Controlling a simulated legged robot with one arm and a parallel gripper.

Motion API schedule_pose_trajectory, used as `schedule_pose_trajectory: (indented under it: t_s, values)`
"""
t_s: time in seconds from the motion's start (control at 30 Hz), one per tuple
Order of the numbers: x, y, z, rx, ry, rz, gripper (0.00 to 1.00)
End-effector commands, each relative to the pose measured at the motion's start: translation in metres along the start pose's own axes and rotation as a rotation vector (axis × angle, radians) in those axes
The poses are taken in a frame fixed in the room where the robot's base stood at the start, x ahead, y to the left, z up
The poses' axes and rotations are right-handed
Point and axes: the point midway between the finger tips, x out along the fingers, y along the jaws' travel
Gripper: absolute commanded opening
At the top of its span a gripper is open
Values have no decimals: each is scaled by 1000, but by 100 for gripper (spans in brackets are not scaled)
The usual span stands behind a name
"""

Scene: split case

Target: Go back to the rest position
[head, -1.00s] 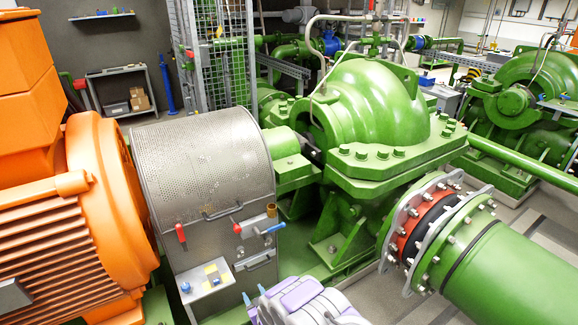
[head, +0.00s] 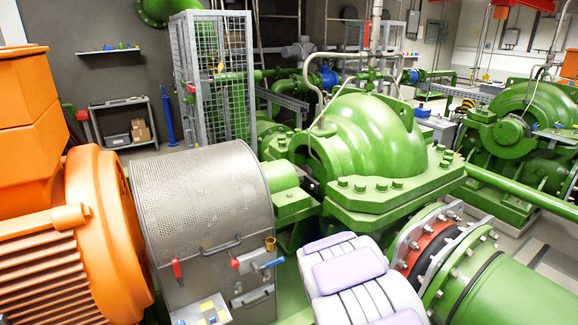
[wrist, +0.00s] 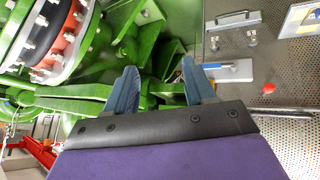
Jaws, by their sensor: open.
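In the wrist view my gripper (wrist: 160,88) shows two blue-grey fingers standing apart, with nothing between them. Behind the fingers are green pump supports and, to the right, the perforated metal guard. In the head view my white and lilac arm (head: 350,270) rises from the bottom edge, in front of the green pipe and right of the guard. The gripper's fingers do not show in the head view.
The perforated guard (head: 200,200) carries red-handled levers, a blue handle (head: 272,263) and a brass cup-like part (head: 270,243). An orange motor (head: 95,235) stands left, the green pump (head: 365,145) behind, and a flanged green pipe (head: 510,285) right. A mesh cage (head: 218,80) stands further back.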

Motion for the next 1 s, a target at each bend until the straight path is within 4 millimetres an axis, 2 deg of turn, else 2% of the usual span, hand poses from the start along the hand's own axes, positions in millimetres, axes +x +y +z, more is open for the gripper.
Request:
schedule_pose_trajectory:
  t_s: [0.03,0.2,0.47,0.8,1.0]
  values:
    - [-18,9,3,20,-27,6,54]
    - [-78,27,26,78,-148,8,54]
    - [-173,36,77,165,-335,-20,54]
    - [-298,20,161,234,-572,-101,54]
    - [-362,4,213,246,-696,-151,54]
